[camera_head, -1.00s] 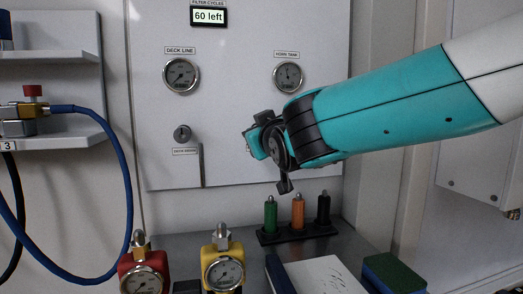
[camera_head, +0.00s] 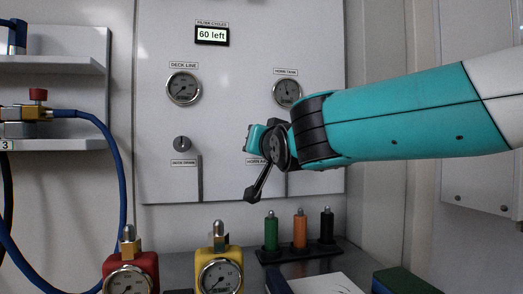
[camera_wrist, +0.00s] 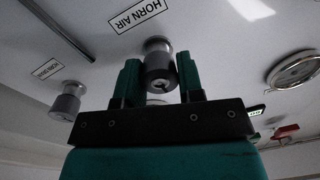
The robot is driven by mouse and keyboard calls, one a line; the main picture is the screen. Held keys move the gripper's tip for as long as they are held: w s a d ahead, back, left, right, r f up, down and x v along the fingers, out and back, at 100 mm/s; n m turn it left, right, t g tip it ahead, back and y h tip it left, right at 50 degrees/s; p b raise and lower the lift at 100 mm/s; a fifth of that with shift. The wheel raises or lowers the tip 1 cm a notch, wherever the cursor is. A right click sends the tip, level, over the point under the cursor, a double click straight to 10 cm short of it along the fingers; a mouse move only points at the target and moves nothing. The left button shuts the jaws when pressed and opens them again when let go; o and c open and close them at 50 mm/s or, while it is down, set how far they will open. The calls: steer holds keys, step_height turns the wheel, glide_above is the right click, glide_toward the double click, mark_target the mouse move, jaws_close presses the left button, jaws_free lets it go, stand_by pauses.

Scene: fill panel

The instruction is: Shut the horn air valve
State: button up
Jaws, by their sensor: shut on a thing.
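The horn air valve is a grey metal knob (camera_wrist: 160,62) on the white panel, under the HORN AIR label (camera_wrist: 138,15) in the wrist view. My gripper (camera_wrist: 159,80) has its two green fingers on either side of this knob, shut on it. In the head view my gripper (camera_head: 256,138) is at the panel's lower right, and my wrist hides the knob. The HORN AIR label is partly covered there. Whether the valve is open or shut cannot be told.
Gauges sit above. Below stand a red gauge unit (camera_head: 129,265), a yellow one (camera_head: 219,265) and a rack with green, orange and black plugs (camera_head: 299,230).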

steer(key=shift+f, duration=0.1)
stand_by(0.3)
steer(key=o, duration=0.9)
steer(key=b+v, duration=0.2)
steer(key=v, duration=1.5)
steer(key=shift+s, duration=0.25)
